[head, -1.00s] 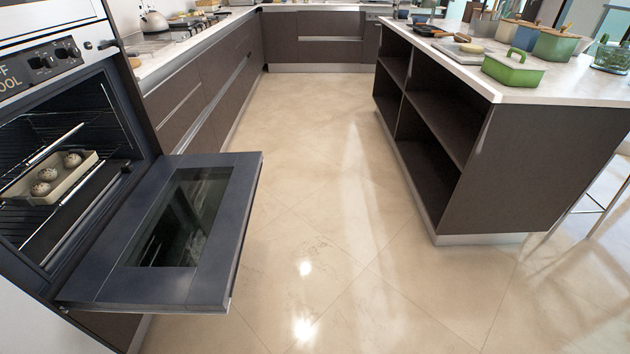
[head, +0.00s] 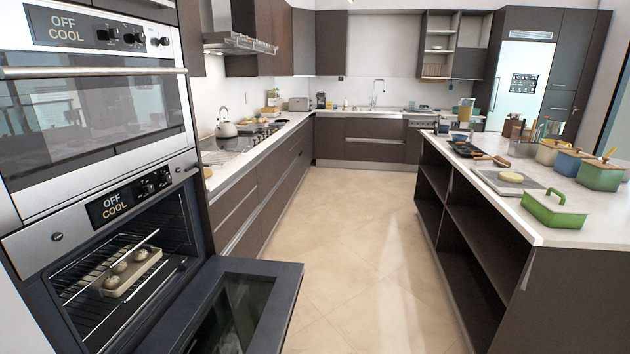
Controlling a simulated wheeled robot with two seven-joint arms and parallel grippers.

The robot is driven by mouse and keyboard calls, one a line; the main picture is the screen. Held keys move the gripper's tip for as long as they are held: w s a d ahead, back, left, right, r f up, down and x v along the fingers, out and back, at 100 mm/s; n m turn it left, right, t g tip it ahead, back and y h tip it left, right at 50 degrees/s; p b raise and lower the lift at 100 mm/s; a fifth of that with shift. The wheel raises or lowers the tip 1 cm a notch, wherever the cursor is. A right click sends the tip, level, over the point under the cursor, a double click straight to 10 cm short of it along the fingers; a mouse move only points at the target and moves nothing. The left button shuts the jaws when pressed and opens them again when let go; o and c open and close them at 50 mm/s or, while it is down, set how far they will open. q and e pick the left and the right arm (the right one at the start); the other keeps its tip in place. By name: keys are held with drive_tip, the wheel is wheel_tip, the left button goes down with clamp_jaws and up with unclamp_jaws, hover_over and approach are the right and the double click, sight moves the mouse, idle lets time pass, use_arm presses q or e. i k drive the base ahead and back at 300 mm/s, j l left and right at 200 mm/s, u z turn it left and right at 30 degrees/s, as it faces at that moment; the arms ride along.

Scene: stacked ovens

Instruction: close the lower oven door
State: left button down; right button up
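The lower oven (head: 48,238) is in the stack at the left, with its display reading OFF COOL. Its door (head: 275,285) is hinged down and stands wide open, jutting out over the floor; its lower part is cut off by the frame. Inside, a tray (head: 131,284) with several round buns sits on a wire rack. The upper oven (head: 90,120) above it is closed. Neither of my grippers shows in the head view.
A counter with drawers (head: 262,180) runs back along the left. An island with open shelves (head: 480,235), pots and a green dish (head: 555,210) on top stands at the right. The tiled floor (head: 365,240) between them is clear.

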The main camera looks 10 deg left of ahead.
sight(234, 305)
drive_tip(key=u, duration=1.4)
drive_tip(key=i+l+u, duration=0.15)
drive_tip(key=i+u, duration=0.15)
drive_tip(key=i+l+u, duration=0.35)
drive_tip(key=i, duration=0.15)
